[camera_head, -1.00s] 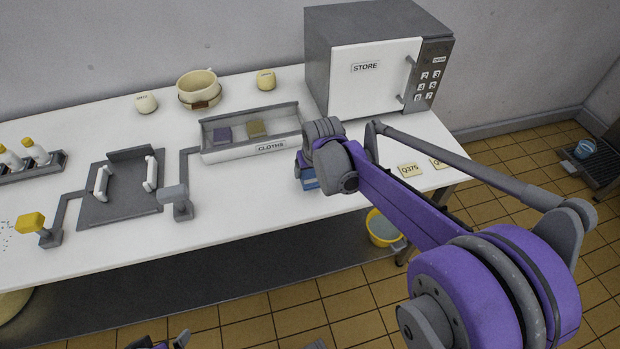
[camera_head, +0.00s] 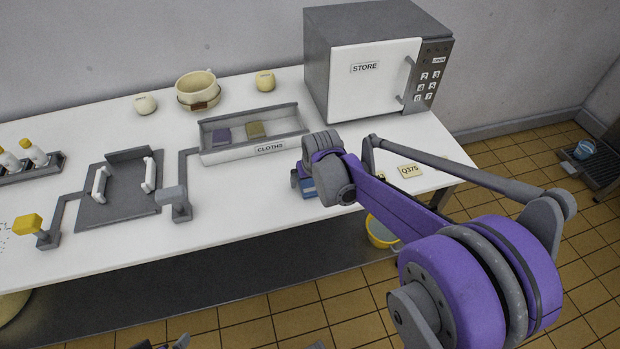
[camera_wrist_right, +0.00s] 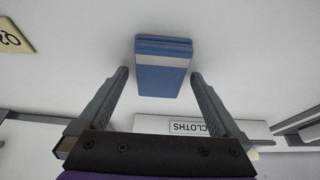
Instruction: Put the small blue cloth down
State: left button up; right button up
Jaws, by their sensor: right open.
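The small blue cloth (camera_wrist_right: 162,68) lies folded on the white table in the right wrist view, just beyond and between the spread fingertips. My right gripper (camera_wrist_right: 160,80) is open, with clear gaps between its fingers and the cloth. In the head view part of the blue cloth (camera_head: 308,188) shows beside my right gripper (camera_head: 298,180), near the table's front edge; the arm hides the rest. My left gripper shows only as dark fragments at the bottom edge.
A microwave-like STORE box (camera_head: 365,80) stands at the back right. A Q375 tag (camera_head: 410,171) lies right of my gripper. A grey plate with white handles (camera_head: 118,195) and a grey post (camera_head: 180,205) stand left. A yellow bucket (camera_head: 380,232) is below the table edge.

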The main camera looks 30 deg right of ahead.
jog(key=shift+r, duration=0.3)
jog(key=p+v, duration=0.2)
jog(key=v, duration=0.9)
jog(key=s+a+f+n, duration=0.1)
jog(key=s+a+f, duration=0.1)
jog(key=s, duration=0.4)
jog(key=s+a+f, duration=0.3)
jog(key=s+a, duration=0.1)
jog(key=s, duration=0.2)
jog(key=s+a+f+n+y, duration=0.1)
jog(key=s+a+f, duration=0.2)
jog(key=s, duration=0.4)
jog(key=shift+a+n+t, duration=0.3)
jog(key=shift+a+t, duration=0.05)
jog(key=shift+t, duration=0.05)
